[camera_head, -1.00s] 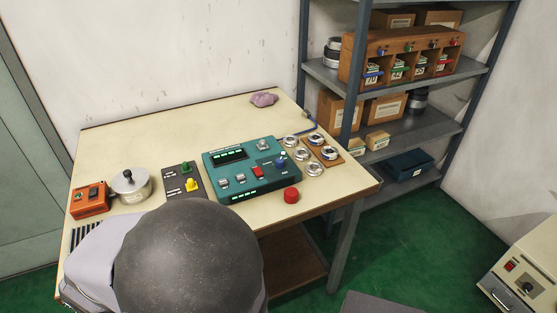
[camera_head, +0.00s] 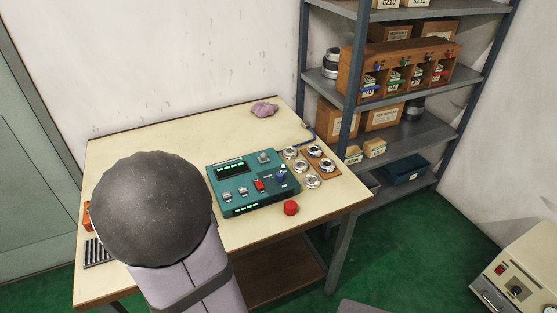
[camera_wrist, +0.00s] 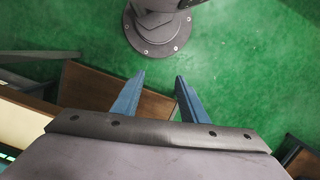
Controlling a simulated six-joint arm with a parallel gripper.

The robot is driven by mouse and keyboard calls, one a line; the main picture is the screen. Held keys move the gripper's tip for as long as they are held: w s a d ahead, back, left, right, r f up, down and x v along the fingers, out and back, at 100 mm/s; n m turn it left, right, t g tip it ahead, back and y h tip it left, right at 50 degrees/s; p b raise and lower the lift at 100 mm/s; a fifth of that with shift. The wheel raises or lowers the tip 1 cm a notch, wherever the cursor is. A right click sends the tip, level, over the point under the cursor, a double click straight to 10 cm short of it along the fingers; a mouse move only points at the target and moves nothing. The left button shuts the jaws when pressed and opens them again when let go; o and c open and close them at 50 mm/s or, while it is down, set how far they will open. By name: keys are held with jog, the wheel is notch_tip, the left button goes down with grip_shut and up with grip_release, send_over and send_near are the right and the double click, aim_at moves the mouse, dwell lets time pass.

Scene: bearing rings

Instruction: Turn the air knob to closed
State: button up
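A teal control console (camera_head: 222,200) sits on the table. It carries a blue knob (camera_head: 281,176), a grey knob (camera_head: 264,157), a red switch (camera_head: 259,185) and a small display (camera_head: 232,168). No label is readable, so I cannot tell which control is the air knob. My gripper (camera_wrist: 160,76) shows in the wrist view with its two blue fingers apart and nothing between them. It hangs over the green floor, away from the console. In the head view my arm's dark round joint hides the gripper and the left part of the table.
A red button (camera_head: 291,208) is at the console's front right. Several metal rings (camera_head: 313,182) lie to its right. A pink cloth (camera_head: 264,109) lies behind. An orange box (camera_head: 88,215) is mostly hidden. A grey shelf rack (camera_head: 345,95) stands at right.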

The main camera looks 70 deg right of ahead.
jog(key=s+d+r+m+p, duration=0.1)
jog(key=d+m+p, duration=0.1)
jog(key=d, duration=0.7)
jog(key=s+d+r+m+h+p, duration=0.1)
jog(key=s+d+r+m+p, duration=0.1)
jog(key=d, duration=0.7)
jog(key=s+d+r+m+p, duration=0.1)
jog(key=s+d+m+p, duration=0.1)
jog(key=d, duration=0.8)
jog(key=shift+s+d+r+m+p, duration=0.1)
jog(key=shift+s+r+m+p, duration=0.2)
jog(key=shift+m+p, duration=0.55)
jog(key=w+d+r+m+h, duration=0.1)
jog(key=w+d+r+h, duration=0.15)
jog(key=d, duration=0.55)
jog(key=m+h, duration=0.2)
jog(key=m, duration=0.3)
send_near(280, 174)
jog(key=shift+s+d+f+t, duration=0.15)
jog(key=shift+s+f+t, duration=0.15)
jog(key=shift+f, duration=0.2)
jog(key=shift+f, duration=0.1)
jog(key=shift+p+x, duration=1.05)
jog(key=shift+x, duration=2.55)
grip_shut()
